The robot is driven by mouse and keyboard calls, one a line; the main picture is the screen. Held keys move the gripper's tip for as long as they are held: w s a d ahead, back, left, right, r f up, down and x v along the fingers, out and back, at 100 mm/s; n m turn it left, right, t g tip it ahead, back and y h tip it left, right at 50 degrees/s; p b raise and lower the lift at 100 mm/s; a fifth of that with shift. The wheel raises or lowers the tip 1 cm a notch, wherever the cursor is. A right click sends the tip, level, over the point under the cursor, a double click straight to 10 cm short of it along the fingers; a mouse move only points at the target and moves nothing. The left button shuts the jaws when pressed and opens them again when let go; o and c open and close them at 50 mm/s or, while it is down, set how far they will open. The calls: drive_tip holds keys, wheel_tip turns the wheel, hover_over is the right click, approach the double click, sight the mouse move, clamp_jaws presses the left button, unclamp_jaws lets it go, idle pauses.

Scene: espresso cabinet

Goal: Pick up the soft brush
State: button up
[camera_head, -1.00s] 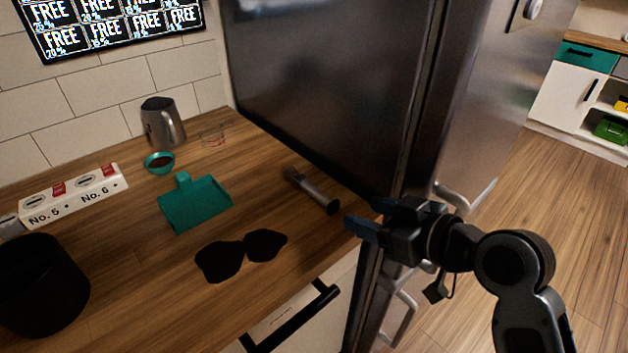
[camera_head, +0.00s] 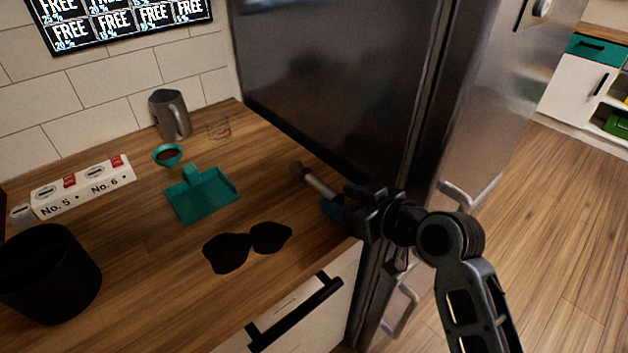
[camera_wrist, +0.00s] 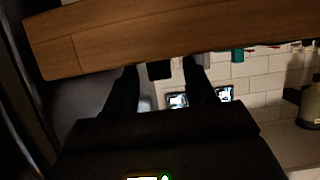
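The soft brush (camera_head: 318,184) lies on the wooden counter near the right edge, close to the fridge, with its brown end pointing to the back left. My gripper (camera_head: 338,200) is at the near end of its handle and hides that end. In the wrist view, the two dark fingers (camera_wrist: 162,88) stand apart. A dark block (camera_wrist: 159,70), perhaps the brush's end, shows between them at the counter edge. I cannot tell whether the fingers touch it.
The metal fridge (camera_head: 335,80) stands close behind the brush. A teal dustpan (camera_head: 205,203), two dark patches (camera_head: 247,246), a small teal bowl (camera_head: 168,155), a metal jug (camera_head: 172,115), a labelled box (camera_head: 85,187) and a black bin (camera_head: 48,275) are to the left.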

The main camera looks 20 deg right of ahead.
clamp_jaws()
idle(0.4)
